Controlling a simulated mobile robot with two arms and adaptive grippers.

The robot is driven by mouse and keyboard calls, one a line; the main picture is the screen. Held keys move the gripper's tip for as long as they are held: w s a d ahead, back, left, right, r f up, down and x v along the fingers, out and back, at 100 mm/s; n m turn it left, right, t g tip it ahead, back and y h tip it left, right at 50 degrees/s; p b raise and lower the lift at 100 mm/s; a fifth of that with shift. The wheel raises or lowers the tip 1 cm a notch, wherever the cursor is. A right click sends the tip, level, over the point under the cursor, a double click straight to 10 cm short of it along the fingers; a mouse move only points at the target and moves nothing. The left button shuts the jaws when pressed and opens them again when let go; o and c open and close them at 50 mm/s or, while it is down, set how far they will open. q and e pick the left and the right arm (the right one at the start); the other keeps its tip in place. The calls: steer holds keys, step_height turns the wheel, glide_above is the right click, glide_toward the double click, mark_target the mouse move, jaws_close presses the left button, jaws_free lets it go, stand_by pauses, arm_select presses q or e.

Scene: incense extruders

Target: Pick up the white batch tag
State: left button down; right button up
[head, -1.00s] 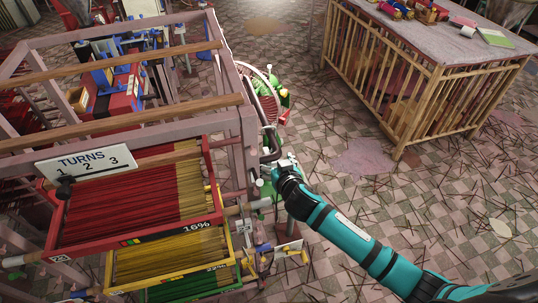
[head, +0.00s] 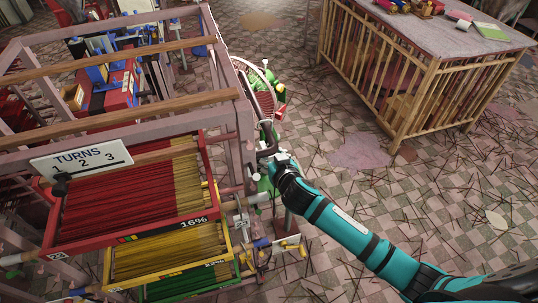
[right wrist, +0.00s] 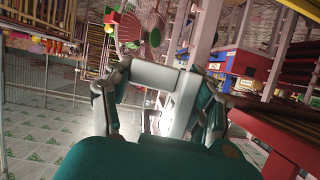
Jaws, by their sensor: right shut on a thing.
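My right gripper (head: 281,160) is in the middle of the head view, beside the right-hand post of the pink frame. In the right wrist view its two fingers (right wrist: 160,88) stand left and right of a flat, pale white piece, which looks like the white batch tag (right wrist: 160,76). The gripper is shut on it. Dark marks show on the piece's lower part, too small to read. In the head view the tag is too small and covered to make out clearly. My left gripper is not in view.
The pink frame (head: 246,125) holds red, yellow and green trays of sticks and a TURNS sign (head: 80,160). A green machine with a round guard (head: 262,85) stands behind the gripper. A slatted table (head: 410,95) stands back right. Scattered sticks cover the tiled floor between.

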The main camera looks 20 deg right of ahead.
steer(key=shift+r, duration=0.4)
steer(key=shift+s, duration=0.3)
steer(key=shift+s+f+b+v, duration=0.5)
steer(key=shift+f+v, duration=0.4)
steer(key=shift+v, duration=3.4)
steer(key=shift+s+f+b+v, duration=0.25)
steer(key=shift+f+b+v, duration=0.5)
steer(key=shift+v, duration=3.55)
steer(key=d+p, duration=0.2)
steer(key=d, duration=0.7)
steer(key=shift+w+f, duration=0.2)
steer(key=shift+f, duration=0.05)
steer(key=w+a+r+h, duration=0.1)
steer(key=w+a+r, duration=0.2)
steer(key=a+r, duration=0.4)
step_height(320, 180, up, 4)
steer(key=shift+w+f+m, duration=0.1)
steer(key=shift+w+m, duration=0.15)
steer(key=shift+m, duration=0.15)
